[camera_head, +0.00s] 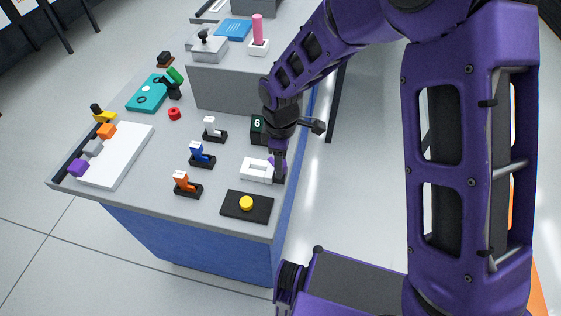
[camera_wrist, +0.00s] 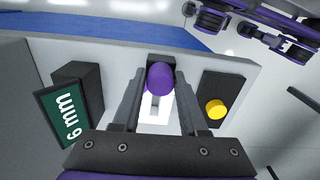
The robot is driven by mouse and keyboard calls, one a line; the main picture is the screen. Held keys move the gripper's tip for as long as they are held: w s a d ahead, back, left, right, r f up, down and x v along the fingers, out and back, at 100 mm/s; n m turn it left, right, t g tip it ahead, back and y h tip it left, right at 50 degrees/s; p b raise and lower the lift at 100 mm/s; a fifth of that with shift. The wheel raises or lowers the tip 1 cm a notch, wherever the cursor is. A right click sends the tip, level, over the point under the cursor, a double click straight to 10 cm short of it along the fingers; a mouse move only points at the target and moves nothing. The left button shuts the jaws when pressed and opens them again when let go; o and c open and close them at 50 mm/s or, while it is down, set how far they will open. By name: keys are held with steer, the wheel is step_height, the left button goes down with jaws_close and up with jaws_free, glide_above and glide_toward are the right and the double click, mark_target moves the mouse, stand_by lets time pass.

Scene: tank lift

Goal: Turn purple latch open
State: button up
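The purple latch knob (camera_wrist: 160,78) is a rounded purple cylinder in the middle of the wrist view, with a black block behind it. A white part shows below it, between my fingers. In the head view the white frame of the latch (camera_head: 256,170) lies near the table's right edge, and my gripper (camera_head: 278,172) is down at its right end, hiding part of it. In the wrist view my gripper (camera_wrist: 160,90) has one finger on each side of the knob, with no clear gap, and appears shut on it.
A block marked 6 mm (camera_wrist: 67,112) stands on one side of the latch. A black pad with a yellow button (camera_head: 246,203) is on the other. Orange, blue and white levers (camera_head: 202,155) stand to the left. A grey raised box (camera_head: 222,88) is behind.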

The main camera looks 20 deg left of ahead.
jaws_close()
steer(key=shift+m+b, duration=0.5)
steer(key=shift+m, duration=0.9)
steer(key=shift+a+m+b, duration=0.1)
steer(key=shift+m+b, duration=0.25)
steer(key=shift+m, duration=0.75)
steer(key=shift+m+b, duration=0.4)
steer(key=shift+m, duration=1.9)
steer(key=o, duration=0.5)
jaws_free()
steer(key=shift+o, duration=0.2)
